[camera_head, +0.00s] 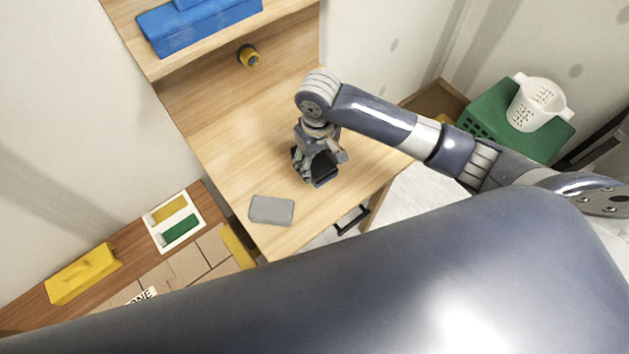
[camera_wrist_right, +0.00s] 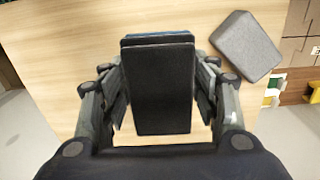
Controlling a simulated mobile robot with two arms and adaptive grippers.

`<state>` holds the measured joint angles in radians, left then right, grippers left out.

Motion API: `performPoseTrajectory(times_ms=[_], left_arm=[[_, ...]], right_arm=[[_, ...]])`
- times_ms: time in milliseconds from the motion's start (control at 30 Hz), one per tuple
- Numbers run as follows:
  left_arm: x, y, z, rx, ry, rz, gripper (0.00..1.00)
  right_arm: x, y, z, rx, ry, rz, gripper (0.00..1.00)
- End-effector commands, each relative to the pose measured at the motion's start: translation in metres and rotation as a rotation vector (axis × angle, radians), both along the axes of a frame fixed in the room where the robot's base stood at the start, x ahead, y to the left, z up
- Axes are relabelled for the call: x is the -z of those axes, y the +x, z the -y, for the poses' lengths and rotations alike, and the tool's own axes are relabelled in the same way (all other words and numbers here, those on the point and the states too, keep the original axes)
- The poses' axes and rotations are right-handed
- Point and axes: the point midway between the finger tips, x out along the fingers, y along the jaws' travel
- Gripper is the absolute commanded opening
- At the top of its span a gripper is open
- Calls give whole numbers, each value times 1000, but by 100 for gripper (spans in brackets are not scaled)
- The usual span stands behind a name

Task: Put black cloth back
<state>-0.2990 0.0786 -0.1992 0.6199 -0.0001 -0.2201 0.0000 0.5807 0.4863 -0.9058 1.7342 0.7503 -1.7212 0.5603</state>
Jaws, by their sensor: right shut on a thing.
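The black cloth (camera_wrist_right: 161,90) is a dark, flat rectangular block between the fingers of my right gripper (camera_wrist_right: 160,105) in the right wrist view. The fingers are shut on its two sides. A thin blue edge shows at its far end. In the head view my right gripper (camera_head: 318,165) points down over the wooden table (camera_head: 235,140), with the dark cloth (camera_head: 324,167) partly hidden by the fingers. I cannot tell whether the cloth touches the tabletop. My left gripper is not in view.
A grey block (camera_head: 271,210) lies near the table's front left corner. A blue box (camera_head: 200,22) sits on the shelf above. A tray (camera_head: 174,222) and a yellow box (camera_head: 83,273) are at left. A green crate (camera_head: 495,105) stands right.

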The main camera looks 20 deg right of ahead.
Motion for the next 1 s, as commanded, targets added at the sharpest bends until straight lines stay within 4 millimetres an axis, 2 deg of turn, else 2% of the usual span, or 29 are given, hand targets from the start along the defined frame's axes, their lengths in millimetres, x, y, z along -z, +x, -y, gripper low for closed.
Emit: performPoseTrajectory(times_ms=[233, 400, 633, 800, 867, 1000], left_arm=[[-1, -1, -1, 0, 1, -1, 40], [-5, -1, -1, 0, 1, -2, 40], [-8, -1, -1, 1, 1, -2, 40], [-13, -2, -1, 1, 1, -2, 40], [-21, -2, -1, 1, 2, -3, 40], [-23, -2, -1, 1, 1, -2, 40]], right_arm=[[6, 0, 0, 0, -2, -2, 31], [34, -1, 0, 1, -3, -3, 31], [58, 0, 0, -1, -2, 0, 31], [85, -1, 0, -1, -3, -2, 31], [87, 0, 0, 0, -3, -1, 31], [95, 0, 0, -1, -3, 1, 31]])
